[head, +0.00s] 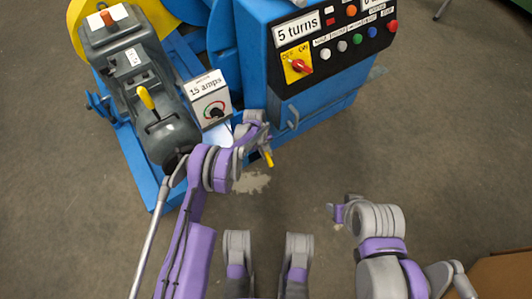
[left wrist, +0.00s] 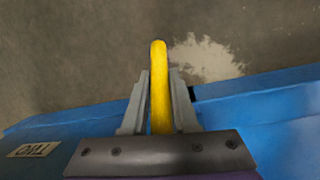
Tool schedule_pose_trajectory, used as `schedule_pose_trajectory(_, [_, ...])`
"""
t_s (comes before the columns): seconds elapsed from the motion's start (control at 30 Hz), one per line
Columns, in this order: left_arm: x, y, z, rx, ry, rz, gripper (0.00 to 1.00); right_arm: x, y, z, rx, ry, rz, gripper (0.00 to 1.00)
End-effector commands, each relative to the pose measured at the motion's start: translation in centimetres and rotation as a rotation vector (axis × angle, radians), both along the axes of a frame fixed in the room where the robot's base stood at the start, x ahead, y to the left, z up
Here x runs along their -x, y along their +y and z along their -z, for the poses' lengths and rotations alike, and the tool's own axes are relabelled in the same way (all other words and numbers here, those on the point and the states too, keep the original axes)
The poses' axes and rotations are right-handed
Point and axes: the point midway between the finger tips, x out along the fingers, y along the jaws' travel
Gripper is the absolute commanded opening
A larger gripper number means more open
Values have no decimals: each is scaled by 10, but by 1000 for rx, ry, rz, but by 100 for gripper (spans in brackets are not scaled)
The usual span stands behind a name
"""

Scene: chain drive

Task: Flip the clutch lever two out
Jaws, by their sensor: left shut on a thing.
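The clutch lever two is a yellow handle that stands out from the low front of the blue machine. In the head view its yellow end (head: 268,158) shows just past my left gripper (head: 262,146). In the left wrist view the yellow lever (left wrist: 159,90) lies between the two grey fingers of my left gripper (left wrist: 159,100), which are shut on it. A plate reading TWO (left wrist: 33,149) is upside down on the blue panel beside it. The lever's base is hidden by the gripper. My right gripper (head: 337,212) hangs apart over the floor, its fingers too small to read.
The blue control cabinet (head: 335,88) has a red OFF/ON switch (head: 301,66) and several buttons. A grey motor (head: 150,100) and an amps dial box (head: 211,100) stand at left. The concrete floor at right is clear, except for a brown box (head: 505,275) at the corner.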

Motion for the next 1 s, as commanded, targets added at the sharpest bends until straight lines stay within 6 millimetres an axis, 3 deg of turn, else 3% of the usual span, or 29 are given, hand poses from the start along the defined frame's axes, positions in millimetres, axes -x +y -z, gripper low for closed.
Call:
schedule_pose_trajectory(0.27, [1, -1, 0, 1, 2, 0, 0, 0, 0, 0, 0, 0, 0, 50])
schedule_pose_trajectory(0.3, [1, -1, 0, 1, 2, 0, 31, 0, 0, 0, 0, 0, 0, 50])
schedule_pose_trajectory(0.47, [0, -1, 0, 0, 1, 0, 57, 0, 0, 0, 0, 0, 0, 50])
schedule_pose_trajectory(0.77, [0, 0, -2, 0, 0, 0, 57, 0, 0, 0, 0, 0, 0, 50])
schedule_pose_trajectory(1.0, [-4, 7, -34, 0, 0, -1, 57, 1, 0, -7, 0, 1, 0, 50])
